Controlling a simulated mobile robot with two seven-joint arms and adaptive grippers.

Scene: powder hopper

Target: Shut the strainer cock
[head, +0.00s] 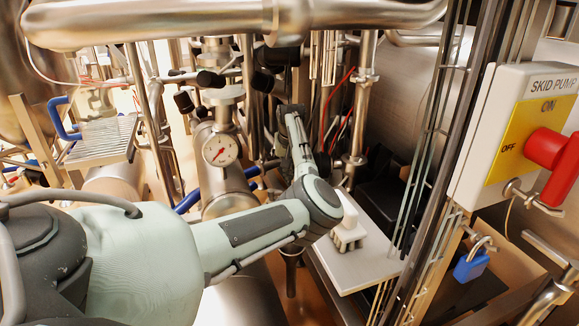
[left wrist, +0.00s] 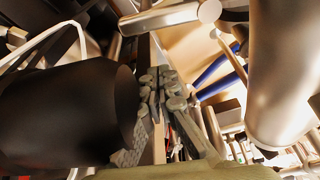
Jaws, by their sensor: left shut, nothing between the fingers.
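My left arm comes in from the left in the head view, and its gripper (head: 292,115) is among the pipes near the centre. The left wrist view shows the fingers (left wrist: 160,85) shut with nothing between them. A large black cylindrical grip (left wrist: 70,115) lies close on their left; I cannot tell whether they touch. Several black-ended handles, one of them a black handle (head: 210,79), sit on the pipework left of the gripper. I cannot tell which one belongs to the strainer cock. My right gripper is not in view.
A pressure gauge (head: 220,150) stands left of my forearm. A grey shelf (head: 365,262) is to the right. A switch box (head: 520,130) with a red handle (head: 553,150) and a blue padlock (head: 470,266) are at the right. A thick pipe (head: 150,20) crosses overhead. Room around the gripper is tight.

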